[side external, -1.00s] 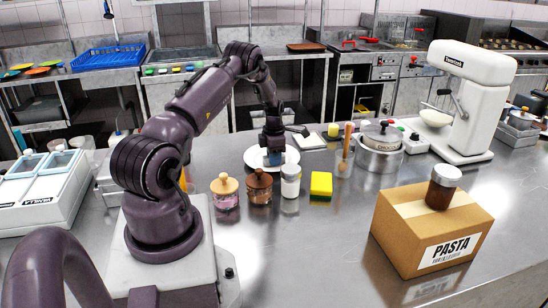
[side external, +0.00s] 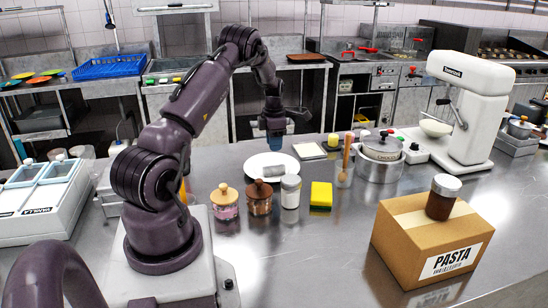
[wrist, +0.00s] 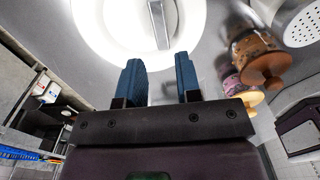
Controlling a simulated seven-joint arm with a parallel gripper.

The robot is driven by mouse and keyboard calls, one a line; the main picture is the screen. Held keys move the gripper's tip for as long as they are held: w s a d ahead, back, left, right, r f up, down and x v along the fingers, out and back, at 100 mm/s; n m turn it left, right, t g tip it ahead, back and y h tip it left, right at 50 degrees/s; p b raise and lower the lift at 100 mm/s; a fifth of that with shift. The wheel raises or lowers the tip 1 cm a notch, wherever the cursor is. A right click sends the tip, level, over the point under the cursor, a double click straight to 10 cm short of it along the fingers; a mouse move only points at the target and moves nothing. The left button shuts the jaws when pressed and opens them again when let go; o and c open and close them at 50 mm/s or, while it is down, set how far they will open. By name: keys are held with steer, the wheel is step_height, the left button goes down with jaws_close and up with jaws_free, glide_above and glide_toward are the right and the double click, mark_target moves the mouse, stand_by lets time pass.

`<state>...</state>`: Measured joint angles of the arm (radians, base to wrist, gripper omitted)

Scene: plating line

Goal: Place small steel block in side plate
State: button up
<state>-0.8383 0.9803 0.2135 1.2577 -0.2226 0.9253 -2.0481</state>
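The small steel block (side external: 273,170) lies on the white side plate (side external: 258,161), partly hidden by the jars in front in the side external view. In the wrist view the block (wrist: 159,24) is a narrow grey bar on the bright plate (wrist: 105,40). My gripper (side external: 274,133) is raised above the plate, apart from the block. In the wrist view its two blue fingers (wrist: 160,75) are spread with nothing between them, and the block is beyond their tips.
A pink jar (side external: 225,202), a brown jar (side external: 259,194), a white-lidded jar (side external: 291,191) and a yellow sponge (side external: 321,194) stand in front of the plate. A pot (side external: 380,160) and a pasta box (side external: 432,235) are to the right. The front counter has free room.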

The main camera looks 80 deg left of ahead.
steer(key=w+d+r+m+t, duration=0.1)
steer(key=w+d+r+m, duration=0.1)
steer(key=d+r+m, duration=0.75)
steer(key=w+d+r+m+t, duration=0.25)
steer(key=d+r+m, duration=0.35)
steer(key=d+r, duration=0.65)
steer(key=s+d+r+m+t, duration=0.1)
steer(key=s+d+m, duration=0.6)
steer(key=d+m, duration=0.3)
steer(key=s+d+r+m+t, duration=0.1)
steer(key=s+d+m, duration=0.6)
steer(key=d+m, duration=0.3)
steer(key=shift+s+d+r, duration=0.2)
steer(key=shift+d+r, duration=0.05)
steer(key=shift+m, duration=0.25)
